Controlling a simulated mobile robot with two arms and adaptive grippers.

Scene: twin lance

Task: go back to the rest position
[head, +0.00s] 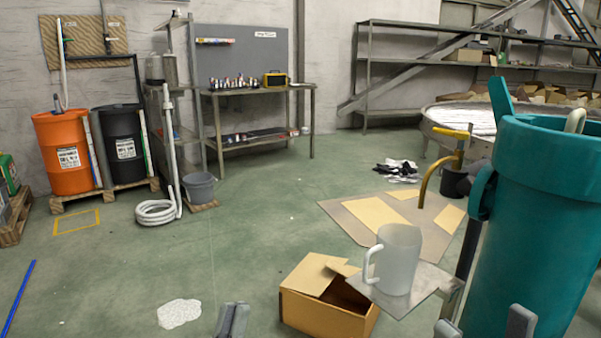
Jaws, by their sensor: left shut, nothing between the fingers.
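My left gripper (233,320) shows at the bottom edge, left of centre. Its two grey fingers are together and nothing shows between them. It appears in front of bare floor, left of an open cardboard box. At the bottom right, two grey fingertips of my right gripper (484,325) stand well apart. One overlaps the lower part of a large teal container (545,230), the other shows beside its left edge. I cannot tell whether they touch it. The rest of both hands is cut off by the frame.
A frosted mug (399,262) stands on a grey plate (428,292) beside the open cardboard box (318,312). A white patch (179,313) lies on the floor at left. Orange (68,165) and black drums stand farther back.

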